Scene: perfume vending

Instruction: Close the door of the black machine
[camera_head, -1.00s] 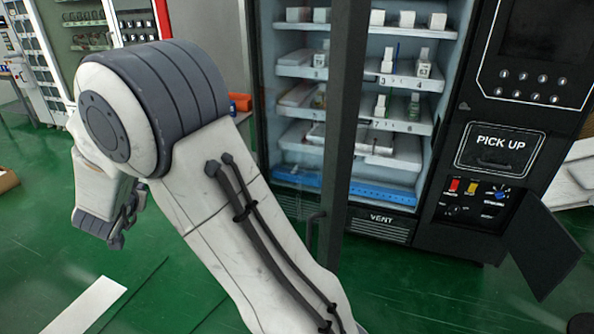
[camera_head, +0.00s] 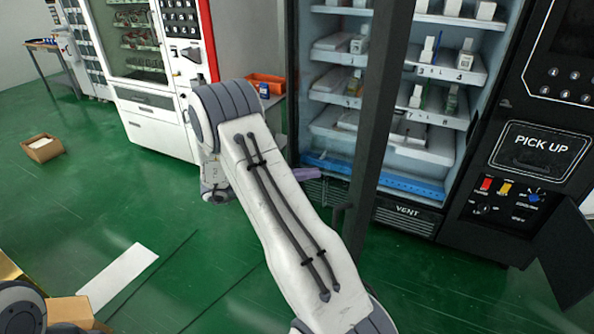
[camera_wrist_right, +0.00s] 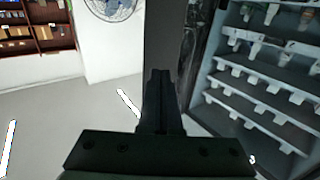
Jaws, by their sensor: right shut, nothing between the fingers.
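The black machine (camera_head: 520,185) stands on the right of the head view, with lit shelves inside. Its glass door has a dark frame (camera_head: 378,120) and stands open, its free edge towards me, a handle (camera_head: 338,218) low on it. My left gripper is out of view.
A white and red vending machine (camera_head: 150,75) stands left of the black one. An orange bin (camera_head: 266,84) sits between them. A small flap (camera_head: 568,255) sticks out low on the black machine.

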